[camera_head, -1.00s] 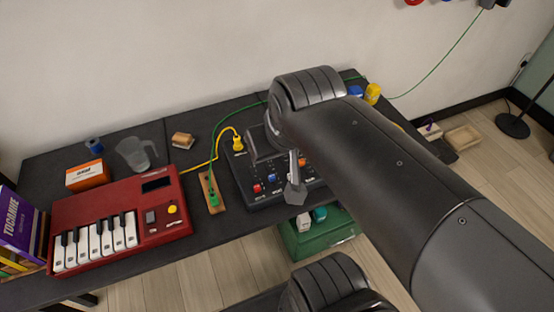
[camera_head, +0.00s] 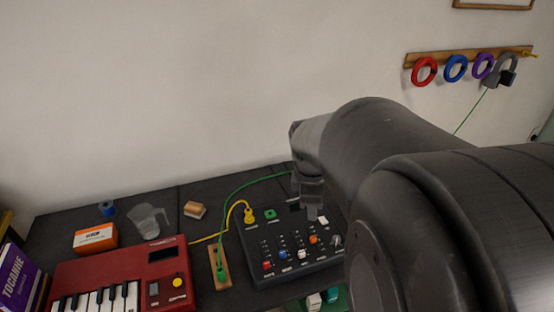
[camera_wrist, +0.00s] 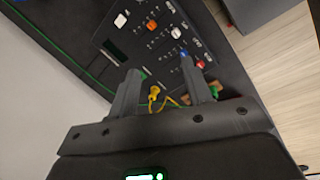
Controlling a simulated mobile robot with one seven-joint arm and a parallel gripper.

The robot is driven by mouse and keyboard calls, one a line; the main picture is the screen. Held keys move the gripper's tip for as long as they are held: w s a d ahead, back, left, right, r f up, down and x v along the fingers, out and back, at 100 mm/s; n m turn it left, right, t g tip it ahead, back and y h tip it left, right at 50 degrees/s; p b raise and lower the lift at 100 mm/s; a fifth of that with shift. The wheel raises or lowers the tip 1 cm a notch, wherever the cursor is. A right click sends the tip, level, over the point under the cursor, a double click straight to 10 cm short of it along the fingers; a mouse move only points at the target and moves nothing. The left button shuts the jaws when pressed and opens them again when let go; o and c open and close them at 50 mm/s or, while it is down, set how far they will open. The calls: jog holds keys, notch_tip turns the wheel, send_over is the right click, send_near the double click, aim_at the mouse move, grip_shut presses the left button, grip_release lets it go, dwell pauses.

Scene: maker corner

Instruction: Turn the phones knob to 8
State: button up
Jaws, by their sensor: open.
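The black mixer panel (camera_head: 283,271) lies on the dark table, with red, blue, white and orange slider caps. A small grey knob (camera_head: 337,240) at its right edge, partly beside my arm, looks like the phones knob; its label and setting are too small to read. The panel also shows in the wrist view (camera_wrist: 146,40), where I cannot make out that knob for certain. My gripper (camera_wrist: 160,88) is open and empty, above the back of the panel and apart from the knob. In the head view my arm hides the panel's right side.
A yellow plug (camera_head: 249,215) and a green plug (camera_head: 221,272) have cables around the panel's left side. A red keyboard (camera_head: 120,275), orange box (camera_head: 95,238) and clear jug (camera_head: 149,221) stand to the left. Colored rings (camera_head: 455,68) hang on the wall.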

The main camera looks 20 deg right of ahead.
jog(key=w+d+f+n+g+y, duration=0.2)
jog(key=w+d+f+n, duration=0.1)
jog(key=d+f+n, duration=0.75)
jog(key=shift+m, duration=0.35)
jog(key=f, duration=0.7)
jog(key=d+f, duration=0.1)
jog(key=f, duration=0.3)
jog(key=shift+f, duration=0.35)
jog(key=shift+c, duration=0.5)
jog(key=c, duration=0.9)
